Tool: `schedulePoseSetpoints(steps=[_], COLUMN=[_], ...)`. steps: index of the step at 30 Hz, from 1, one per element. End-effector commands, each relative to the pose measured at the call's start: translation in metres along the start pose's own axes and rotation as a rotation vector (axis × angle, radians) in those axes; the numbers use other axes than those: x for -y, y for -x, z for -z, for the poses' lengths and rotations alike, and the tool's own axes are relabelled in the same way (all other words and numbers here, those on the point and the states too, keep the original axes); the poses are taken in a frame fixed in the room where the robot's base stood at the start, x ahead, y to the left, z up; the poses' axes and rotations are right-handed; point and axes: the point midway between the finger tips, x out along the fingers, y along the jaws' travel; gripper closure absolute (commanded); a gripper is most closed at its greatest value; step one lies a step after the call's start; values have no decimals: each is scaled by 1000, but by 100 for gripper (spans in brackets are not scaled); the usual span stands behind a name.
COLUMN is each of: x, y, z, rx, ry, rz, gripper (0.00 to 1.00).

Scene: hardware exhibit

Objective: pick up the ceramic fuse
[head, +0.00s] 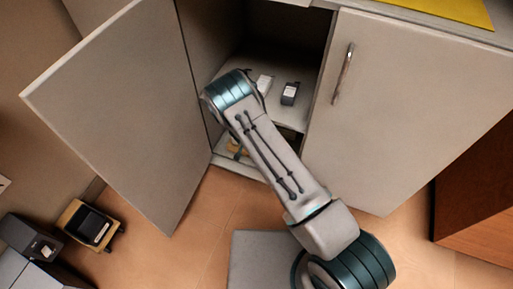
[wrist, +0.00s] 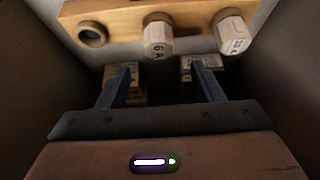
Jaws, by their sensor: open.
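In the wrist view, two pale faceted pieces that look like ceramic fuses sit in a wooden rack (wrist: 118,22). The middle fuse (wrist: 158,38) reads roughly "6A"; the right fuse (wrist: 231,33) has a label I cannot read surely. The rack's left hole is empty. My gripper (wrist: 159,75) is open, its two blue fingers apart with nothing held between them. The fuses appear above the fingertips in the picture, apart from them. In the head view my arm reaches into the open cabinet and my gripper is hidden. A small wooden piece (head: 237,148) shows low inside.
Two labelled blocks (wrist: 137,94) (wrist: 200,66) show near the fingers. Dark walls close in on both sides. In the head view, the open door (head: 125,110) stands left and the closed door (head: 400,110) right. A dark grey box (head: 290,94) sits on the shelf.

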Motion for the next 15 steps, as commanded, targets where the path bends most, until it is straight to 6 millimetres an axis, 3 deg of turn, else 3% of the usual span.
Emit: schedulePoseSetpoints(steps=[8, 15], x=[-2, -2], y=[-23, -55], z=[-2, -9], rx=[-1, -1], ry=[-3, -7], rz=[-2, -2], gripper=[39, 39])
